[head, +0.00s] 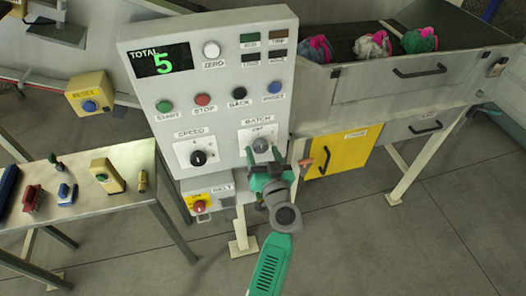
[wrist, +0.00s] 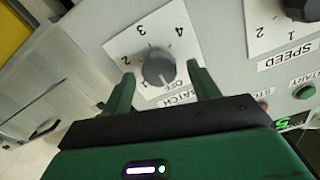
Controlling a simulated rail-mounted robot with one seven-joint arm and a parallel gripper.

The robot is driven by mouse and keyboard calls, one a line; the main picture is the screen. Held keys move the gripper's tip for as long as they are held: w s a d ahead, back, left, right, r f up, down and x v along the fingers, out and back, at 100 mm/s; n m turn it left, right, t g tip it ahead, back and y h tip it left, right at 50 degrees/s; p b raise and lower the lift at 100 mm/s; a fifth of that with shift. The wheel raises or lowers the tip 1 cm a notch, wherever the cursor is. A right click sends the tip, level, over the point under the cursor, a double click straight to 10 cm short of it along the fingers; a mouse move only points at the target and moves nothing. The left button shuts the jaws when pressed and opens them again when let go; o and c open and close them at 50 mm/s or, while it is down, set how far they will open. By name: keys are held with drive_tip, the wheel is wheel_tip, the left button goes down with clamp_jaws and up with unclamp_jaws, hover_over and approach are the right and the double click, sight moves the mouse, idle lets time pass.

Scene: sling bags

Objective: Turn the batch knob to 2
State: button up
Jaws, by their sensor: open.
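The batch knob (head: 260,145) is a grey round knob on a white dial plate, right of the speed knob on the control panel (head: 225,115). In the wrist view the batch knob (wrist: 158,68) shows closely, with OFF and numbers around it. Its pale mark seems to face OFF, though this is small to read. My gripper (head: 266,168) is just in front of the batch dial. In the wrist view my gripper (wrist: 160,73) is open, with one green finger on each side of the knob and gaps between fingers and knob.
The black speed knob (head: 198,157) is left of the batch dial, with several push buttons above. A red stop button (head: 199,206) on a yellow box is below. A yellow door (head: 340,151) is at right. A side table (head: 85,190) with small items stands at left.

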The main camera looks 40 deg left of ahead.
drive_tip(key=shift+w+a, duration=0.3)
drive_tip(key=shift+a, duration=0.15)
drive_tip(key=c, duration=1)
drive_tip(key=shift+o, duration=0.2)
